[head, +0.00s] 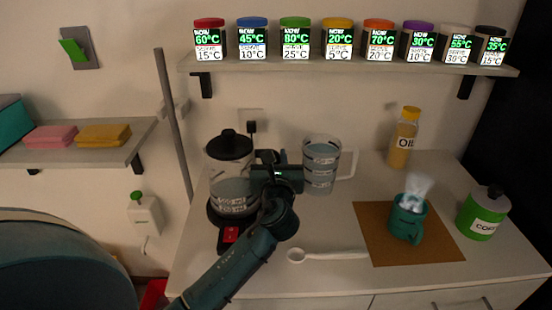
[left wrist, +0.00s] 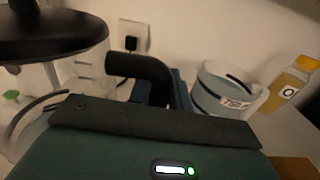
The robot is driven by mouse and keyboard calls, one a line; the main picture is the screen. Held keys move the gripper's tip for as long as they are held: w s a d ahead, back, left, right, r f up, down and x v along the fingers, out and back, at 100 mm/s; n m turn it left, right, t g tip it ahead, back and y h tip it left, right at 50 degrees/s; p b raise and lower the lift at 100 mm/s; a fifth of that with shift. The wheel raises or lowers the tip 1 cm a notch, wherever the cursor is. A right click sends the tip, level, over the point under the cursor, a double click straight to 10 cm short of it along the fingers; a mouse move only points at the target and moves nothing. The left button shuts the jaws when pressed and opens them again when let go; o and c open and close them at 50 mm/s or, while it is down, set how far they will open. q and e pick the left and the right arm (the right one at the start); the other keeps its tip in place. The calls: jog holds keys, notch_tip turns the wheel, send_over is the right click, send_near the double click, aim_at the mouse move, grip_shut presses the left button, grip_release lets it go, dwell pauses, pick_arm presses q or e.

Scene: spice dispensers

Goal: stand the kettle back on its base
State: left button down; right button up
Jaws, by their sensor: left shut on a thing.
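The kettle (head: 231,172) is a clear vessel with a black lid and a printed band, partly filled. It stands upright over its dark round base (head: 214,212), which has a red switch at the front. I cannot tell whether it is fully seated. My left gripper (head: 268,165) is at the kettle's right side, shut on its black handle. The handle (left wrist: 150,72) shows in the left wrist view behind my gripper body, with the kettle's lid (left wrist: 45,35) at the left. The fingertips are mostly hidden. My right gripper is not in view.
A clear measuring jug (head: 319,168) stands right of my gripper. A white spoon (head: 328,255) lies in front. A teal mug (head: 405,222) stands on a brown mat (head: 376,250), with an oil bottle (head: 403,140) behind and a green canister (head: 482,215) at the right. A shelf (head: 350,66) holds several spice dispensers.

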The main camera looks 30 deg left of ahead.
pick_arm(q)
jog(key=c, duration=1.3)
grip_release()
jog(key=shift+f, duration=0.1)
jog(key=v, duration=1.2)
jog(key=shift+b, duration=0.3)
jog(key=shift+s, duration=0.1)
